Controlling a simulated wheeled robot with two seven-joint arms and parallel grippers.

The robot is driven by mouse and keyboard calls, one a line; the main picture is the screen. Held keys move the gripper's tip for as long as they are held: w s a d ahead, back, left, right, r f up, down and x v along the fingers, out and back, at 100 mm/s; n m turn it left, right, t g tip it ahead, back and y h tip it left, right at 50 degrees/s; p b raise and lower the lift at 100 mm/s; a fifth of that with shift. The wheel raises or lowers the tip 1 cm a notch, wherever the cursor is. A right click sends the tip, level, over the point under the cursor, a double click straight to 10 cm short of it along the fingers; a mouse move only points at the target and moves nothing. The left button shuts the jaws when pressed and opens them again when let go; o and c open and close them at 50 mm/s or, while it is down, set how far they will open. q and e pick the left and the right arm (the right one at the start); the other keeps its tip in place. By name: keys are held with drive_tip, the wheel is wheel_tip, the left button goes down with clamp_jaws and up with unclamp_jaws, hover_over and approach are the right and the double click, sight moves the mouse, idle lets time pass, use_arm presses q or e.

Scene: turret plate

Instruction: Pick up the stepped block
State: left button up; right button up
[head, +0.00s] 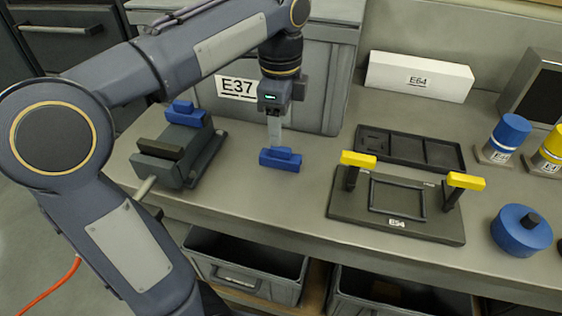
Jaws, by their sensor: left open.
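The blue stepped block (280,162) lies on the bench left of centre, with a smaller raised part on top of a longer base. My left gripper (275,143) points down directly over it, open, with its fingers seen nearly edge-on. The fingertips are at or just above the block's top; I cannot tell whether they touch it. My right gripper is out of view.
A dark vise-like fixture (196,160) with a blue piece (185,114) stands at left. A fixture with yellow clamps (398,232) and a dark compartment tray (410,147) are at right. A grey case (325,75) stands close behind. Bare bench lies in front of the block.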

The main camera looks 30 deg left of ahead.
sight(280, 148)
use_arm(q)
wheel_tip(280, 148, down, 8)
drive_tip(key=shift+w+a+r+b, duration=0.15)
drive_tip(key=shift+b, duration=0.65)
drive_tip(key=shift+c, duration=0.2)
drive_tip(key=c, duration=1)
drive_tip(key=shift+r, duration=0.1)
